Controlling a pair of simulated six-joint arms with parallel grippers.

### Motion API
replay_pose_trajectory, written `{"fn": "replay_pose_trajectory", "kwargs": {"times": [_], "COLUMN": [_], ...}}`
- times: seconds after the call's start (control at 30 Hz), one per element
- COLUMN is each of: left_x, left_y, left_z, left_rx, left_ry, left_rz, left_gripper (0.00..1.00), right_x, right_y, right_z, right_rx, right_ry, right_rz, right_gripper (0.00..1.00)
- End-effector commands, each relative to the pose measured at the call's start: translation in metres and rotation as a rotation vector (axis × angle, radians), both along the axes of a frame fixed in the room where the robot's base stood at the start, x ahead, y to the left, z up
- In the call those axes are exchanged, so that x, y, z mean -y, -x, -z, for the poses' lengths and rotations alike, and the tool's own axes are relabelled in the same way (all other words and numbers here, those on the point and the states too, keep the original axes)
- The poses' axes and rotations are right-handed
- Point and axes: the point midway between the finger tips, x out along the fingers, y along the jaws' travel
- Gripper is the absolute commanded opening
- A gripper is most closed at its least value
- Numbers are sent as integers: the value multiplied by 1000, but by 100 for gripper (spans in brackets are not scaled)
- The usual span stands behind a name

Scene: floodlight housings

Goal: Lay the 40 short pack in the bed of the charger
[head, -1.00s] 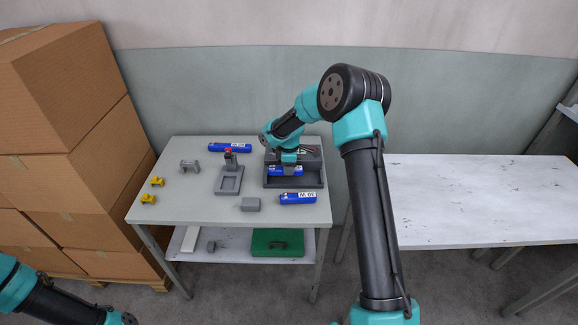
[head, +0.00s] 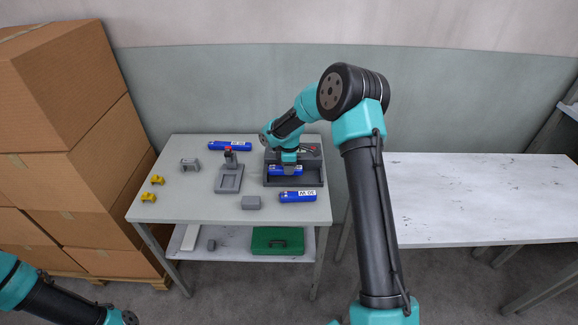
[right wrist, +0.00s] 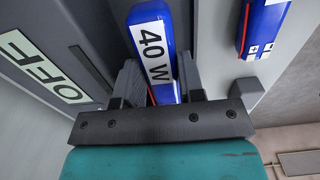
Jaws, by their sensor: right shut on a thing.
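My right gripper (head: 287,160) is shut on a blue pack (head: 285,170) with a white band. The pack's "40 W" label reads clearly between the fingers in the right wrist view (right wrist: 152,45). The charger (head: 295,182) is a dark grey tray-like unit at the right rear of the table. The held pack is at the charger's bed, lying along its length; I cannot tell whether it touches the floor of the bed. The charger's "OFF" label (right wrist: 40,68) shows at left in the right wrist view. My left arm shows only at the lower left, without its fingers.
A "30 W" blue pack (head: 298,196) lies in front of the charger, another blue pack (head: 229,146) at the back. A grey stand with red top (head: 229,172), grey block (head: 251,202), grey bracket (head: 190,164) and two yellow parts (head: 157,180) share the table (head: 190,205).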

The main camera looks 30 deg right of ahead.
Motion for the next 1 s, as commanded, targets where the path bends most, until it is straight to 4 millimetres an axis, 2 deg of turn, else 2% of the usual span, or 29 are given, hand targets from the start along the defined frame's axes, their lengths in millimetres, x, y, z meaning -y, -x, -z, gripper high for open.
{"fn": "replay_pose_trajectory", "kwargs": {"times": [0.83,0.87,1.0], "left_x": [0,0,0], "left_y": [0,0,0], "left_z": [0,0,0], "left_rx": [0,0,0], "left_ry": [0,0,0], "left_rz": [0,0,0], "left_gripper": [43,43,43], "right_x": [0,0,0], "right_y": [0,0,0], "right_z": [7,7,7], "right_rx": [1,1,0], "right_ry": [1,1,0], "right_rz": [0,0,0], "right_gripper": [7,38,51]}}
